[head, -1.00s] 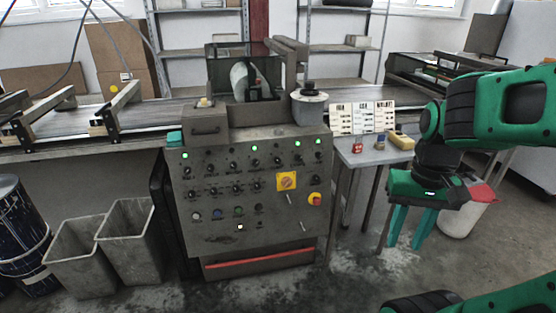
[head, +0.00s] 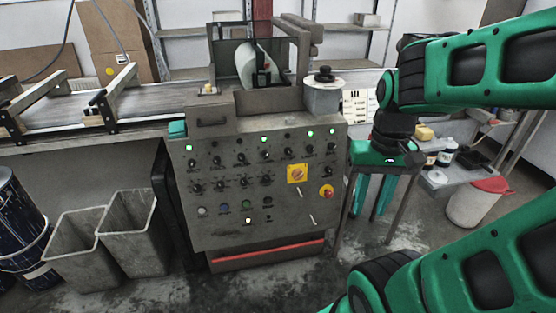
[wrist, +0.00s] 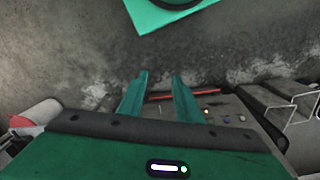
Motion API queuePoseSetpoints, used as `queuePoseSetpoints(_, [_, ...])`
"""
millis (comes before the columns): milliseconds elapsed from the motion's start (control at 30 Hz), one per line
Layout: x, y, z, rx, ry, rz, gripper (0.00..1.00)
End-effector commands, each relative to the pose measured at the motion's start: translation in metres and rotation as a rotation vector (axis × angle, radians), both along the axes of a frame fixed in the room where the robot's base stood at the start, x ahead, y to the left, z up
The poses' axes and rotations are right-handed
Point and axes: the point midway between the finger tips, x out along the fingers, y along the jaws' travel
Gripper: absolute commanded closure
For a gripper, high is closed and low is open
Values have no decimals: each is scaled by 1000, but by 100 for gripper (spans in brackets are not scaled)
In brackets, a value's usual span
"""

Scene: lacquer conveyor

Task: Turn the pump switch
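A grey control panel (head: 225,226) on the machine carries rows of small black knobs. Their labels are too small to read, so I cannot tell which one is the pump switch. The panel (wrist: 232,112) shows partly there, behind the gripper.
A side table (head: 440,178) with bottles stands right of the machine, partly behind my arm. A white bin with a red lid (head: 490,186) is at the far right. Two grey bins (head: 128,245) and a dark drum (head: 22,225) stand left. The floor before the panel is clear.

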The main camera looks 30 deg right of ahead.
Motion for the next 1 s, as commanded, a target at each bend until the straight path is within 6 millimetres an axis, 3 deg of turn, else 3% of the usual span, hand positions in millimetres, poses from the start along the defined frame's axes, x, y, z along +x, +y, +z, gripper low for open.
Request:
queuePoseSetpoints(267, [0,0,0,0,0,-1,69])
queuePoseSetpoints(333, [0,0,0,-1,-1,0,58])
queuePoseSetpoints(400, [-8,-2,3,-8,-19,2,58])
queuePoseSetpoints(467, [-1,-7,1,-26,-31,5,58])
queuePoseSetpoints(667, [61,-38,-25,-151,-120,52,58])
queuePoseSetpoints(1000, [193,-93,-80,-399,-365,206,58])
